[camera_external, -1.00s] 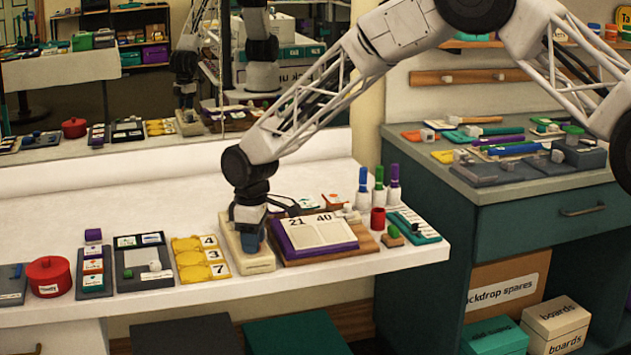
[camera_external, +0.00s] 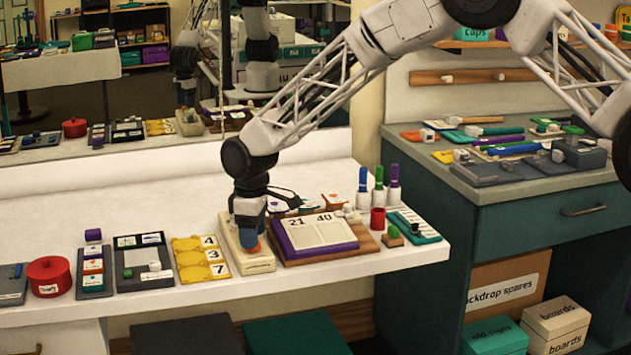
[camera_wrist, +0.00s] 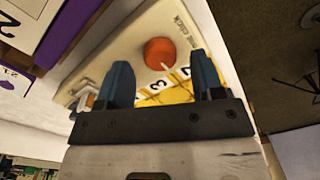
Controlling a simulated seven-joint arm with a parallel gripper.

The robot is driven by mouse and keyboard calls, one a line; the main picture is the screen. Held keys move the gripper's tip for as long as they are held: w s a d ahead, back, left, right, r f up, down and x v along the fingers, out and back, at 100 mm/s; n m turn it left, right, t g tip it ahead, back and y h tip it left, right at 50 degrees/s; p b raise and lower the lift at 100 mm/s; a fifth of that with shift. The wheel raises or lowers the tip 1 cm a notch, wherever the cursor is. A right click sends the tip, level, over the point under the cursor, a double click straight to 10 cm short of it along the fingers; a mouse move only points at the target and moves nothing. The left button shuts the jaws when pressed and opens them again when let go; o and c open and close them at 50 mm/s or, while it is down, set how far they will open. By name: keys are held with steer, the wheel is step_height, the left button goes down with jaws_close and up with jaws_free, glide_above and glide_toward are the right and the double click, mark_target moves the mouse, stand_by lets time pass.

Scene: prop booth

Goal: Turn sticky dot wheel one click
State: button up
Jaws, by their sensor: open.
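The wheel is an orange-red round knob (camera_wrist: 160,53) with a small pale mark at its edge. It sits on a cream box (camera_wrist: 112,52), which has small lettering by the knob. In the external view the box (camera_external: 262,266) stands near the table's front edge, and a bit of the orange wheel (camera_external: 251,248) shows under my gripper. My gripper (camera_wrist: 160,72) has its two dark blue fingers apart with nothing between them. In the wrist view the wheel lies just beyond the fingertips, between them in line. Whether a finger touches it I cannot tell.
A yellow number board (camera_external: 200,258) stands close left of the box. A flip calendar (camera_external: 318,233) on a wooden base stands close right. Markers (camera_external: 378,188) and a red cup (camera_external: 378,219) are farther right.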

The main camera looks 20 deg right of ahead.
steer(key=shift+r, duration=3.05)
steer(key=shift+d+r, duration=0.35)
steer(key=shift+d, duration=0.05)
steer(key=s+d+r+m, duration=0.2)
steer(key=s+d+r, duration=0.4)
steer(key=d, duration=0.4)
steer(key=s+d+r+m+t, duration=0.15)
steer(key=s+d+r, duration=0.25)
steer(key=d+r, duration=0.45)
steer(key=s+d+r+m, duration=0.2)
steer(key=s+d+r, duration=0.3)
steer(key=d, duration=0.7)
steer(key=s+d+r+m, duration=0.4)
steer(key=s+d, duration=0.8)
steer(key=s, duration=0.2)
steer(key=s+d+f+m, duration=0.1)
steer(key=s+d, duration=0.1)
steer(key=s, duration=0.4)
steer(key=s+d+f+m+t, duration=0.1)
steer(key=s+d, duration=0.2)
steer(key=s, duration=0.3)
steer(key=s+d+f+m, duration=0.1)
steer(key=s+d, duration=0.2)
steer(key=s, duration=0.3)
